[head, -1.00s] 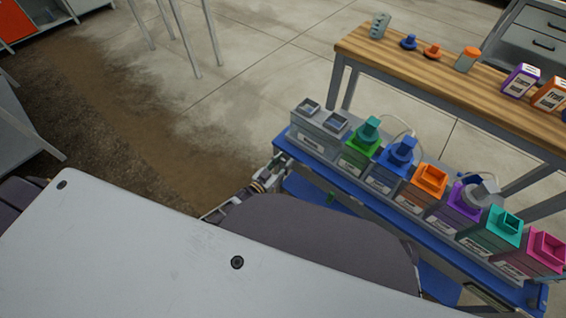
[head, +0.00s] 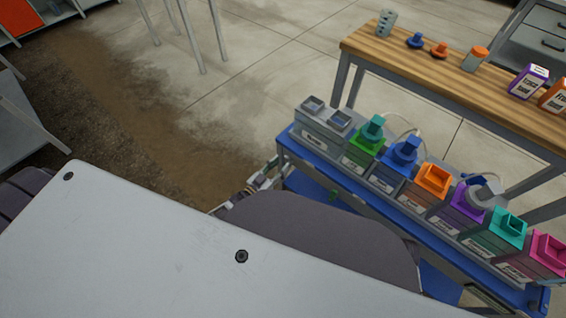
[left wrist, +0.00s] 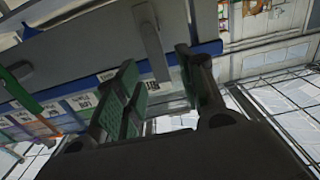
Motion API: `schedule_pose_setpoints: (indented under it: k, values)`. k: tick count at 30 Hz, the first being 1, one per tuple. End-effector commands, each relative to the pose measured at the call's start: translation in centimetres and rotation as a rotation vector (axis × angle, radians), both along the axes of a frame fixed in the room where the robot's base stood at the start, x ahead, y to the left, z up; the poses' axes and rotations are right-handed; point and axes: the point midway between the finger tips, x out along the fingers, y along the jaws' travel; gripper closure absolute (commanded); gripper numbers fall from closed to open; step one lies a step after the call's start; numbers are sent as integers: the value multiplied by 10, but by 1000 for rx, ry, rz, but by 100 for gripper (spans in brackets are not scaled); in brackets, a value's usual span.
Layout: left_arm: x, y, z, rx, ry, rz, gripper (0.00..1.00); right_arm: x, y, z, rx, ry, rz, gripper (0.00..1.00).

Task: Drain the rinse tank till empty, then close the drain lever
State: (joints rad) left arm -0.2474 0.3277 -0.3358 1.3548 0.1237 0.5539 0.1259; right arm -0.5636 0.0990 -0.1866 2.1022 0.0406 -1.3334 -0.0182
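A grey twin-opening tank (head: 323,127) stands at the left end of the blue-edged skid in the head view; its label is too small to read, so I cannot tell if it is the rinse tank. A small green part (head: 333,196) shows under the skid edge; I cannot tell whether it is the drain lever. My left gripper (head: 268,172) is beside the skid's left corner, below its top. In the left wrist view its fingers (left wrist: 160,82) stand apart with a gap between, near a grey bar (left wrist: 150,40) on the skid. My right gripper is out of view.
Several coloured dosing tanks, including an orange one (head: 433,180), line the skid. A wooden bench (head: 430,75) stands behind with bottles and caps. Open concrete floor (head: 250,80) lies left of the skid. My own grey body panel covers the lower part of the head view.

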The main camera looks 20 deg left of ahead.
Motion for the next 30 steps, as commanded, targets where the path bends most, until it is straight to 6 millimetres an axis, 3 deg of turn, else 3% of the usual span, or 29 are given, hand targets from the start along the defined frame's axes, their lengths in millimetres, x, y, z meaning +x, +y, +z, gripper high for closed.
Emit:
schedule_pose_setpoints:
  k: [18,30]
  values:
    - [-59,22,-1,0,3,0,61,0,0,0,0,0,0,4]
    - [-71,26,0,0,1,1,61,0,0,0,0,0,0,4]
